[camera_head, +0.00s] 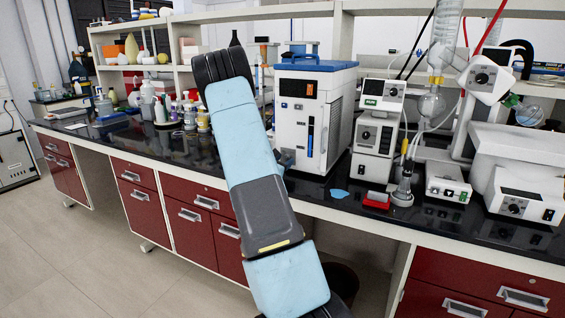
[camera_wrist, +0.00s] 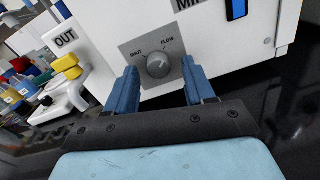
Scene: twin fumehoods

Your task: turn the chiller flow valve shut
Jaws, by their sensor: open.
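The chiller (camera_head: 315,115) is a white box with a blue top, standing on the black bench in the head view. Its flow valve (camera_wrist: 158,64) is a round grey knob on a grey plate marked SHUT at left and FLOW at right, seen in the wrist view. The knob's exact pointer direction is hard to tell. My gripper (camera_wrist: 160,88) is open, with its two blue fingers pointing at the chiller's front, one to each side of the knob and apart from it. In the head view my arm hides the knob and most of my gripper.
Bottles and jars (camera_head: 180,110) crowd the bench to the left. White instruments (camera_head: 378,130) stand close on the right. The bench top is clear just before the chiller.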

